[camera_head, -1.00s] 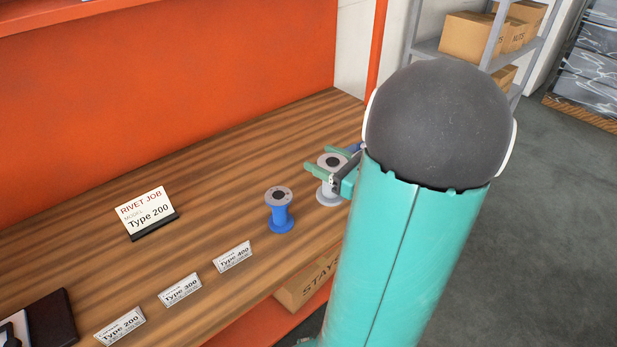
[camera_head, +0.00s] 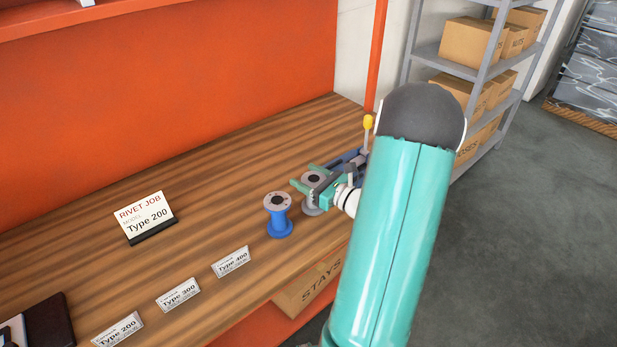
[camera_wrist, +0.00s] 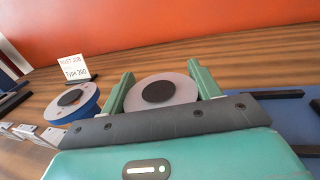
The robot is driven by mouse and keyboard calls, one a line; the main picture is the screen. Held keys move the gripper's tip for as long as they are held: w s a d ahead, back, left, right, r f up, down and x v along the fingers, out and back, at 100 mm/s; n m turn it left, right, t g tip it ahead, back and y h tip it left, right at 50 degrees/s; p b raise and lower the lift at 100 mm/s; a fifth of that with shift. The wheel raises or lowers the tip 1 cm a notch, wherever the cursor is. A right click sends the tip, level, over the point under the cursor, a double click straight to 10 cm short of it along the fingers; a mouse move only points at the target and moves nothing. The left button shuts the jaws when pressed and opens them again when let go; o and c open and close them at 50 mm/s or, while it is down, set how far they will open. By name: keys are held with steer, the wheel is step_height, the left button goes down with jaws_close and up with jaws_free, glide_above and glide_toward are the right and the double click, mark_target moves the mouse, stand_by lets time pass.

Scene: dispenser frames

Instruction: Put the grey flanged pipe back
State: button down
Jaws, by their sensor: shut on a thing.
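The grey flanged pipe (camera_head: 312,179) is upright at the right part of the wooden bench, with its round flange and dark bore facing up. It also shows in the wrist view (camera_wrist: 163,92). My gripper (camera_head: 311,180) has its two green fingers on either side of the pipe, shut on it below the top flange. The pipe's lower flange shows just over the bench top; I cannot tell whether it touches the wood. My arm hides the area to the right of it.
A blue flanged pipe (camera_head: 279,216) stands upright just left of the grey one. Labels for Type 200 (camera_head: 118,329), Type 300 (camera_head: 178,295) and Type 400 (camera_head: 231,262) line the front edge. A Rivet Job sign (camera_head: 145,217) stands further back. The bench middle is clear.

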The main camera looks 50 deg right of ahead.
steer(key=shift+f, duration=0.1)
steer(key=shift+c, duration=1.8)
jaws_free()
